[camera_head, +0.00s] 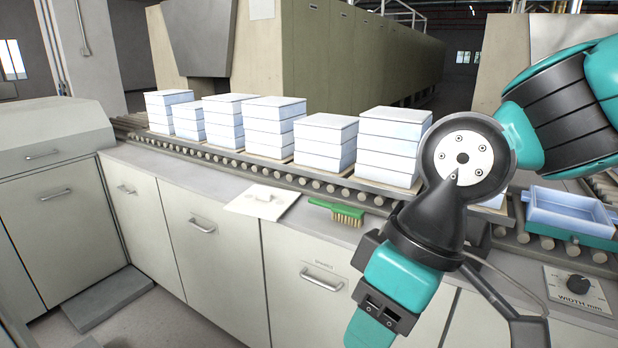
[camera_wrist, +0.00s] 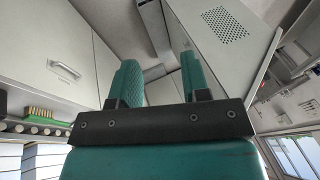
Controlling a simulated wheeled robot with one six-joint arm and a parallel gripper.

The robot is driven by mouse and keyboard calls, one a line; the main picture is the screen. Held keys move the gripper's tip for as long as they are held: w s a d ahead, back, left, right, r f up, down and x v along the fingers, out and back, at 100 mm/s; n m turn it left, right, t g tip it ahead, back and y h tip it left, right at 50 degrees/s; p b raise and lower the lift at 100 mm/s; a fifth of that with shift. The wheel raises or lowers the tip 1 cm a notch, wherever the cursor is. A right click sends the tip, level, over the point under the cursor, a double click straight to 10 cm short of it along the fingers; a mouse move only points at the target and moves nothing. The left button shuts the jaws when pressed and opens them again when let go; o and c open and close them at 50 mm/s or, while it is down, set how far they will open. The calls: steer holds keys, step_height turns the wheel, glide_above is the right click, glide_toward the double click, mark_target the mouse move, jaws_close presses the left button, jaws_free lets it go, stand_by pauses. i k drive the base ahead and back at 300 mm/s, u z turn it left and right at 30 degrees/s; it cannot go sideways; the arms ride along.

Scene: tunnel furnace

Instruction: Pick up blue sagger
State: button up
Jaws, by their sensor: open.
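Stacks of pale blue saggers (camera_head: 275,128) stand in a row along the conveyor, and some stacks also show upside down at the lower left of the wrist view (camera_wrist: 42,160). My gripper (camera_wrist: 157,75) is open and empty, its two teal fingers apart. In the head view it hangs in front of the cabinets, left of the single sagger and apart from it. My arm hides part of the conveyor.
A green brush (camera_head: 338,211) and a flat white plate (camera_head: 262,201) lie on the ledge in front of the conveyor (camera_head: 365,195). A width dial (camera_head: 575,285) is at the lower right. Cabinets (camera_head: 210,235) line the near side, and a large furnace body (camera_head: 340,55) stands behind.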

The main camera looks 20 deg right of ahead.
mark_target(577, 212)
steer(key=z, duration=0.9)
steer(key=i, duration=0.9)
steer(key=z, duration=0.75)
